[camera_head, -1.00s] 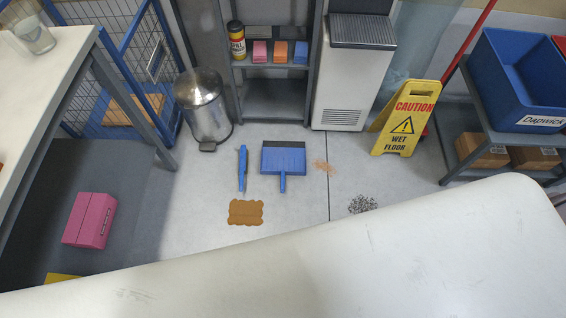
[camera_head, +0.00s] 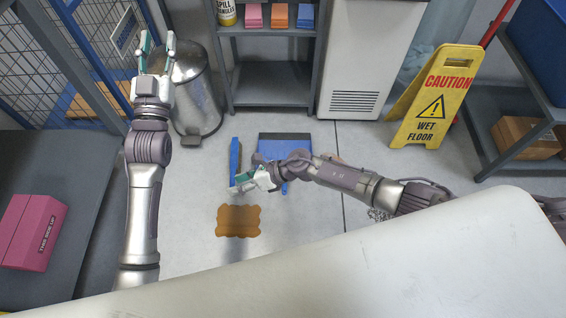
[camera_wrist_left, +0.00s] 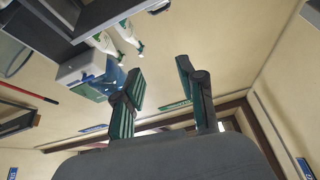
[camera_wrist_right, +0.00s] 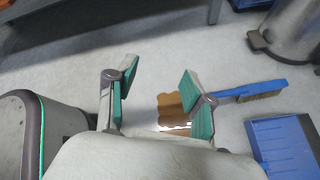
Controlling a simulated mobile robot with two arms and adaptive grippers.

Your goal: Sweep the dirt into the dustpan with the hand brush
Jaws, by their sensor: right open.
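The blue hand brush (camera_head: 234,158) lies on the floor left of the blue dustpan (camera_head: 272,146); both also show in the right wrist view, the brush (camera_wrist_right: 255,91) with brown bristles and the dustpan (camera_wrist_right: 283,146) cut off. My right forearm covers part of the dustpan. Tan crumbs (camera_head: 334,157) beside it are mostly hidden by that arm; a dark pile (camera_head: 379,214) is partly hidden. A brown wavy-edged patch (camera_head: 238,221) lies in front of the brush. My right gripper (camera_head: 238,183) is open and empty above the floor near the brush's handle end. My left gripper (camera_head: 156,43) is raised, open and empty.
A metal pedal bin (camera_head: 197,105) stands behind my left gripper. A shelf unit (camera_head: 270,82), a white machine (camera_head: 365,70) and a yellow wet-floor sign (camera_head: 432,100) line the back. A pink box (camera_head: 28,230) is at left. A white surface (camera_head: 420,255) fills the front.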

